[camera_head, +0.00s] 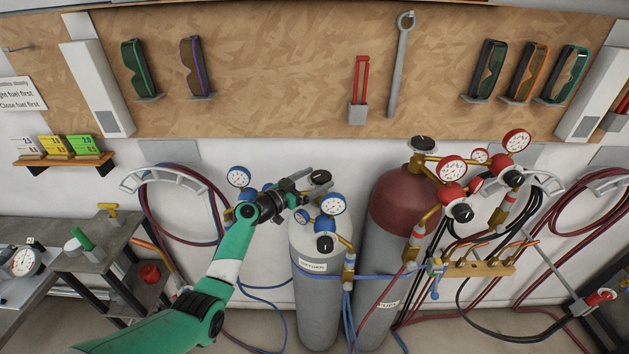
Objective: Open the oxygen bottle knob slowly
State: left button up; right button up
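Blue-rimmed gauges (332,204) and a lower black regulator knob (324,243) sit on the front of the bottle. My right gripper is out of view.
A red-topped fuel bottle (398,200) with red gauges (452,169) stands close on the right. A brass torch rack (478,269) is beside it. A hose holder (160,178) with looped hoses and a grey workbench (95,245) are on the left.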

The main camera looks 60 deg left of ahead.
pick_arm(q)
jog(key=c, duration=1.2)
jog(key=n+y+p, duration=0.1)
jog(key=y+p, duration=0.1)
jog(key=n+g+y+p, duration=0.1)
jog(key=p, duration=0.2)
jog(key=shift+w+d+r+n+g+y, duration=0.1)
jog(key=shift+d+n+g+y, duration=0.2)
jog(key=shift+d+y, duration=0.1)
jog(key=shift+a+f+y, duration=0.1)
jog(key=shift+f+y, duration=0.1)
jog(key=shift+y, duration=0.1)
jog(key=o, duration=1.3)
jog(key=shift+c, duration=0.2)
jog(key=p+v, duration=0.2)
jog(key=v, duration=0.9)
jog(key=shift+s+d, duration=0.25)
jog(key=shift+r, duration=0.15)
